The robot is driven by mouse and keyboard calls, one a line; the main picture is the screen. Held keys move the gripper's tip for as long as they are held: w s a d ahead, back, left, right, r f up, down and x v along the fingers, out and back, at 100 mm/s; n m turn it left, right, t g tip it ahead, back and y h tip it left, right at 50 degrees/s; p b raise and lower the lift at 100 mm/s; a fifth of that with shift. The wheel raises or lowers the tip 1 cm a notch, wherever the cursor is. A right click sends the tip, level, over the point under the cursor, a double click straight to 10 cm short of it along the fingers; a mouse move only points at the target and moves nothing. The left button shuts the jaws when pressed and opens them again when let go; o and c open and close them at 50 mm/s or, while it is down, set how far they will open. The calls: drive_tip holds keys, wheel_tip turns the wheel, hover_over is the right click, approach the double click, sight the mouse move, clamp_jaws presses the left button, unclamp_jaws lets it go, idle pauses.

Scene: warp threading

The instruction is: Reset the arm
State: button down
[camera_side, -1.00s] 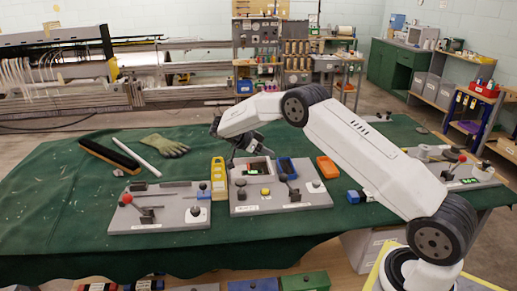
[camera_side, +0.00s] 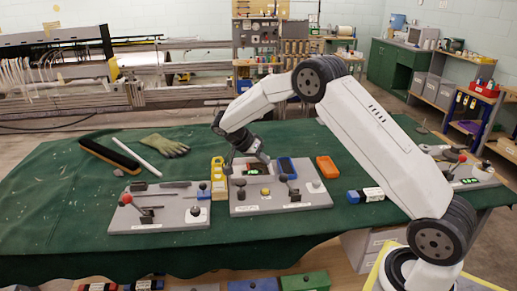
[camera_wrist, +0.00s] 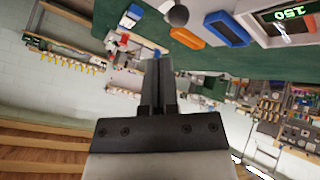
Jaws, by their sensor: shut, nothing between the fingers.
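My gripper (camera_side: 264,158) is shut and empty. In the side view it hangs from my bent arm over the back part of the middle grey panel (camera_side: 240,209), above the green table. In the wrist view its two dark fingers (camera_wrist: 157,64) are together with nothing between them. The middle panel carries a small green-lit display (camera_side: 252,170), a yellow button (camera_side: 265,191) and a lever. A display with green digits like 150 (camera_wrist: 290,13) shows upside down in the wrist view. I cannot tell the exact height of the fingertips above the panel.
A left grey panel (camera_side: 180,218) has a red-knobbed lever. A yellow holder (camera_side: 218,178), blue tray (camera_side: 287,168) and orange tray (camera_side: 327,167) flank the middle panel. A glove (camera_side: 165,146), black bar and white rod lie at back left. A blue-and-white item (camera_side: 366,195) lies right.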

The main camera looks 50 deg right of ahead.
drive_tip(key=s+a+n+t+y, duration=0.6)
drive_tip(key=s+a+n+t, duration=0.1)
drive_tip(key=s+a+n, duration=1)
drive_tip(key=shift+s+r+n+y, duration=0.35)
drive_tip(key=shift+s+n, duration=0.35)
drive_tip(key=shift+s, duration=0.7)
